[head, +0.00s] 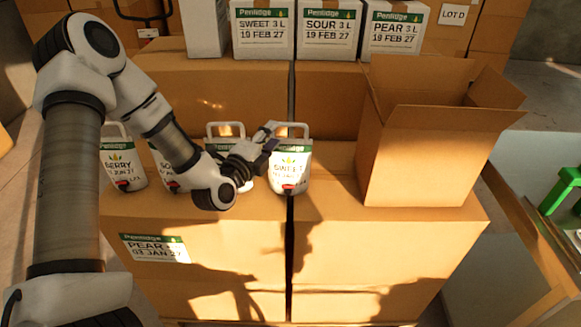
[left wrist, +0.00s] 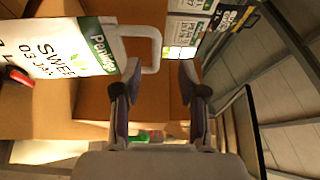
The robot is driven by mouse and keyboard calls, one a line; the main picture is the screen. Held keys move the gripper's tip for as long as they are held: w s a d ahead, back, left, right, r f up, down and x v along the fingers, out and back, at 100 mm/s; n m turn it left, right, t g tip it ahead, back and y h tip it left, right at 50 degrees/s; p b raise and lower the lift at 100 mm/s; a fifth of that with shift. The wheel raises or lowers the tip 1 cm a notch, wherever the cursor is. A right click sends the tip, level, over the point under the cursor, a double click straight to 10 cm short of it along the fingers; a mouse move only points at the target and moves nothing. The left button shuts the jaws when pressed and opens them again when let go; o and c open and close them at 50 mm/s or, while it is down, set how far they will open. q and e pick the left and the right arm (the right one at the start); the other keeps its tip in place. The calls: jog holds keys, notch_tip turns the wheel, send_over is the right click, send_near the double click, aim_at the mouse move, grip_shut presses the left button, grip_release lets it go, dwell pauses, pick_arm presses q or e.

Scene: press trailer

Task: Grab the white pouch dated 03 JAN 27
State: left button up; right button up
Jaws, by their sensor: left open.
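Several white pouches with green Penlidge labels, looped handles and red taps stand in a row on the cartons. The SWEET pouch (head: 288,172) is rightmost; in the left wrist view this pouch (left wrist: 62,45) reads SWEE and 03 JAN, the rest cut off. The BERRY pouch (head: 123,165) is leftmost, its date hard to read. My arm partly hides a pouch starting SO (head: 160,168) and another pouch (head: 226,130). My left gripper (head: 271,134) is open beside the SWEET pouch's handle; in the left wrist view the handle's end lies between the fingertips (left wrist: 153,82). Contact is unclear.
An open empty carton (head: 420,160) stands right of the pouches. White boxes dated 19 FEB 27, such as SOUR (head: 328,30), stand behind. A front carton bears a PEAR 03 JAN 27 label (head: 155,248). A green object (head: 562,190) lies far right.

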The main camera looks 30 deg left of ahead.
aim_at(289, 125)
pick_arm(q)
jog(key=w, duration=0.2)
jog(key=w+d+p, duration=0.1)
jog(key=w, duration=0.4)
jog(key=shift+d+f+p, duration=0.15)
jog(key=shift+f+p, duration=0.05)
jog(key=shift+p, duration=0.15)
jog(key=shift+w+a, duration=0.2)
jog(key=shift+w, duration=0.05)
jog(key=shift+s+a, duration=0.2)
jog(key=shift+a, duration=0.05)
jog(key=shift+w+d, duration=0.15)
grip_shut()
pick_arm(e)
jog(key=shift+w+d+r, duration=0.2)
jog(key=shift+w+r, duration=0.15)
jog(key=shift+r, duration=0.3)
pick_arm(q)
jog(key=shift+r, duration=0.15)
